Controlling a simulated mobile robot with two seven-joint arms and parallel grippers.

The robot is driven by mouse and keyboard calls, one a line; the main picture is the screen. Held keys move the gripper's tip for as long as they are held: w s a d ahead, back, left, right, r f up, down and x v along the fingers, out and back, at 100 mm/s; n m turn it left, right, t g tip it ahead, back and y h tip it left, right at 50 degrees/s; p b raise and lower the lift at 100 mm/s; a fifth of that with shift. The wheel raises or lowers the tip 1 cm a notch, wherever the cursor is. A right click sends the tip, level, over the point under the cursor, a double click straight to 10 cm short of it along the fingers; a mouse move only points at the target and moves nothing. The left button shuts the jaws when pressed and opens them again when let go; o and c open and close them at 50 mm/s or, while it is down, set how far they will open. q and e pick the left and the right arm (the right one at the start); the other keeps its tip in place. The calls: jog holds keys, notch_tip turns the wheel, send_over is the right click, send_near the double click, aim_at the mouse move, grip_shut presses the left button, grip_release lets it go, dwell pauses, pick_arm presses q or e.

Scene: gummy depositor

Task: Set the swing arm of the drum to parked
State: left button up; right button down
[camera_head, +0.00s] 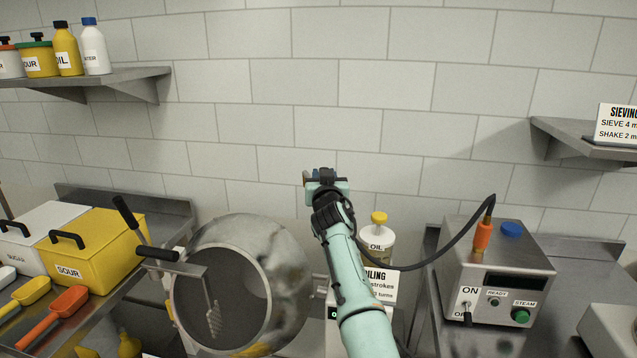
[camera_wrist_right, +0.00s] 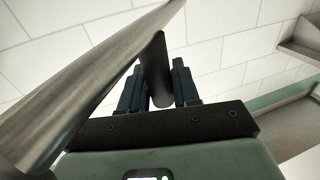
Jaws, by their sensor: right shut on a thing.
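The round metal drum (camera_head: 285,265) stands at the centre left of the head view, its mouth facing front left. A flat arm with a black handle (camera_head: 155,252) crosses its rim, and a fork-like scraper (camera_head: 213,318) hangs in the mouth. My right gripper (camera_head: 325,175) is above and to the right of the drum. In the right wrist view its fingers are shut on a dark round handle (camera_wrist_right: 157,72) beside a thick grey metal bar (camera_wrist_right: 75,92). In the head view my gripper hides most of what it holds. My left gripper is not in view.
A second black handle (camera_head: 126,212) sticks up left of the drum. A yellow sour bin (camera_head: 95,245) and scoops are at left. A steam box (camera_head: 495,275) stands at right; its black hose (camera_head: 430,258) runs behind my right arm. An oil bottle (camera_head: 377,245) stands close behind that arm.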

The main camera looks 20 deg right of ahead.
pick_arm(q)
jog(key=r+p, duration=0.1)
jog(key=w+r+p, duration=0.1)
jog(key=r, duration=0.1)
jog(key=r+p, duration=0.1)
jog(key=p, duration=0.1)
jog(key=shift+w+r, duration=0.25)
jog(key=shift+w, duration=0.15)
pick_arm(e)
jog(key=s+d+m+g+h, duration=0.2)
jog(key=d+m+g+h, duration=0.4)
jog(key=h, duration=0.1)
jog(key=shift+f+h, duration=0.2)
jog(key=shift+h, duration=0.2)
jog(key=shift+s+f, duration=0.1)
jog(key=c, duration=0.9)
grip_release()
jog(key=shift+c, duration=0.2)
jog(key=shift+s, duration=0.15)
